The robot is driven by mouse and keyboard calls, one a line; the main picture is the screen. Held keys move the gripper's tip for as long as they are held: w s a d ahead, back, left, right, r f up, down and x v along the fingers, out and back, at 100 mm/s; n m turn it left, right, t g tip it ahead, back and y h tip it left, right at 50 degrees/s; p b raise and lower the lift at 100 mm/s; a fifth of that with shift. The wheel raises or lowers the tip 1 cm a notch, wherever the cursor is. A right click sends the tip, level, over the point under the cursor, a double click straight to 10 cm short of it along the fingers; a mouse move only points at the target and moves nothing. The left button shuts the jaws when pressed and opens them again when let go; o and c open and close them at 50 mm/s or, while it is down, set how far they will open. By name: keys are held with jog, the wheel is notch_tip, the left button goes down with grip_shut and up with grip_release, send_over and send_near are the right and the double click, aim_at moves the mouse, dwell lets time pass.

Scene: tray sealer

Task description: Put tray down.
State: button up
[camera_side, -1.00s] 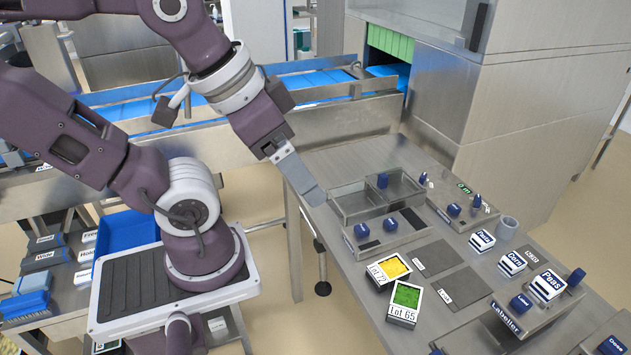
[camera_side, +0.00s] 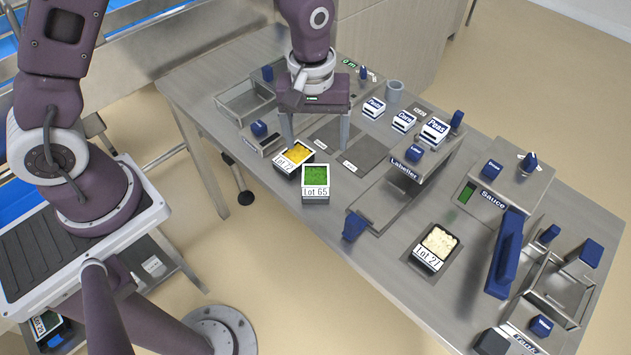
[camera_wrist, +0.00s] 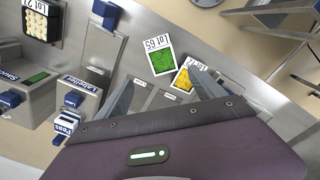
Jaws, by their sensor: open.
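My gripper (camera_side: 315,144) is open and empty, its two fingers spread and pointing down over the table. The tray with yellow contents, Lot 72 (camera_side: 299,153), sits on the table by the left finger. The tray with green contents, Lot 65 (camera_side: 315,181), stands beside it, nearer the side camera. The tray with cream pieces, Lot 27 (camera_side: 436,244), rests farther right. In the wrist view the green tray (camera_wrist: 160,57) lies beyond the fingers (camera_wrist: 160,95), and the right finger partly covers the yellow tray (camera_wrist: 183,80). Whether a finger touches the yellow tray I cannot tell.
Two dark flat pads (camera_side: 366,156) lie to the right of the fingers. The labeller (camera_side: 392,187), stamps (camera_side: 403,121) and sauce unit (camera_side: 493,184) stand to the right.

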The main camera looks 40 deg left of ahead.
aim_at(316, 181)
jog(key=shift+n+g, duration=0.3)
jog(key=shift+n, duration=0.2)
jog(key=f, duration=1.1)
jog(key=shift+s+d+f, duration=0.35)
jog(key=shift+s, duration=0.05)
jog(key=c, duration=1.7)
jog(key=shift+o, duration=0.2)
notch_tip(316, 181, up, 9)
jog(key=shift+w+a+r, duration=0.1)
jog(key=shift+r, duration=0.1)
jog(key=w+a+r+m, duration=0.1)
jog(key=w+a+m, duration=0.25)
jog(key=a, duration=1.15)
jog(key=w+a+m, duration=0.2)
jog(key=a+m, duration=0.3)
jog(key=a, duration=1.1)
jog(key=shift+m, duration=0.25)
notch_tip(316, 181, down, 10)
jog(key=shift+s+r, duration=0.15)
